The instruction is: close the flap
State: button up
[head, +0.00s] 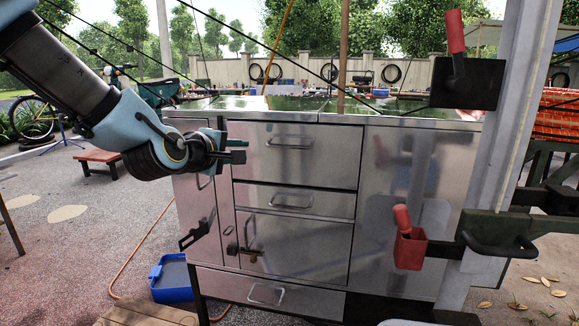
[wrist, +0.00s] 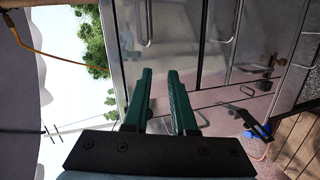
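The metal cabinet (head: 305,215) fills the middle of the head view. No part is plainly marked as the flap. A narrow upright panel (head: 178,215) at its left carries a black latch (head: 194,236), which also shows in the wrist view (wrist: 238,114). Right of it is a lower front (head: 310,240) with a small dark catch. I cannot tell which panel is the flap or whether one stands ajar. My gripper (head: 240,150) is in front of the upper left drawer area, pointing right. In the wrist view its green fingers (wrist: 160,90) are apart with nothing between them.
Drawers with bar handles (head: 290,143) line the front. A red box (head: 409,250) with a red grip and a dark bracket (head: 500,240) stick out at the right, beside a metal post (head: 515,110). A blue bin (head: 172,280) stands at lower left. Open paving lies left.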

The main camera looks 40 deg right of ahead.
aim_at(290, 147)
jog(key=s+d+m+g+h+b, duration=0.2)
jog(key=s+g+h, duration=0.1)
jog(key=s, duration=0.3)
jog(key=x, duration=1)
jog(key=shift+w+d, duration=0.15)
jog(key=shift+w, duration=0.15)
grip_shut()
dwell(0.9)
